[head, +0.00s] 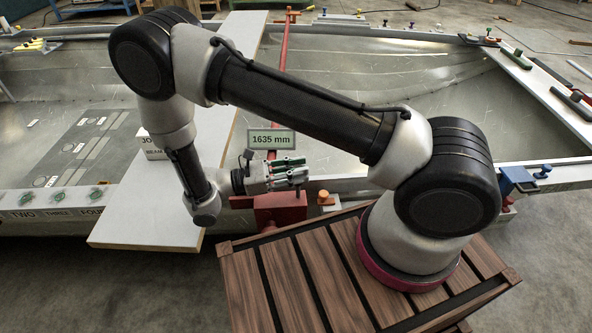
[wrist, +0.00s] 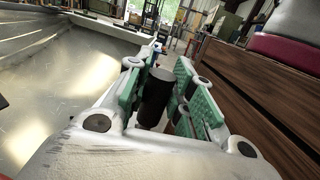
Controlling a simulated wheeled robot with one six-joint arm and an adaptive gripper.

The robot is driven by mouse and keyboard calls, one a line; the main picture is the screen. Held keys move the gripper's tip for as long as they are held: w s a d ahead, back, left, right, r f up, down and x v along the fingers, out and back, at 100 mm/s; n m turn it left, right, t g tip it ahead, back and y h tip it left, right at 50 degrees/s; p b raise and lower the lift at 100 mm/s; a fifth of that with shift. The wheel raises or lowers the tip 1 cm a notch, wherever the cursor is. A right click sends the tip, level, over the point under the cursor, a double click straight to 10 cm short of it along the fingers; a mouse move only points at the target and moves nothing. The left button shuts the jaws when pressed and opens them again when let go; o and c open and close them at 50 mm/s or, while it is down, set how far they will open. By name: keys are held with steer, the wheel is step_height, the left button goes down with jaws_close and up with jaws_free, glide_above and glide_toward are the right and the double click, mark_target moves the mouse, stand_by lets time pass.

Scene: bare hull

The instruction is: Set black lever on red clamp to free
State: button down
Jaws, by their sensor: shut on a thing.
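The red clamp (head: 278,212) sits on the hull's near rim, left of centre in the head view. My gripper (head: 292,170) reaches in from the left just above it, fingers pointing right. In the wrist view my gripper (wrist: 166,92) has its green-padded fingers on either side of a black cylinder, the black lever (wrist: 156,98). It is shut on the lever. In the head view a short dark piece of the lever (head: 300,192) shows below the fingertips; the rest is hidden by the fingers.
A blue clamp (head: 518,180) stands on the rim to the right, and a small orange piece (head: 325,198) is close to the red clamp. A red bar (head: 285,48) carries a "1635 mm" label (head: 271,140). A pale board (head: 150,215) lies to the left.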

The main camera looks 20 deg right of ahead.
steer(key=c, duration=1.2)
jaws_free()
steer(key=shift+a, duration=0.1)
steer(key=w+a, duration=0.1)
steer(key=a, duration=1)
steer(key=shift+w+a+f, duration=0.4)
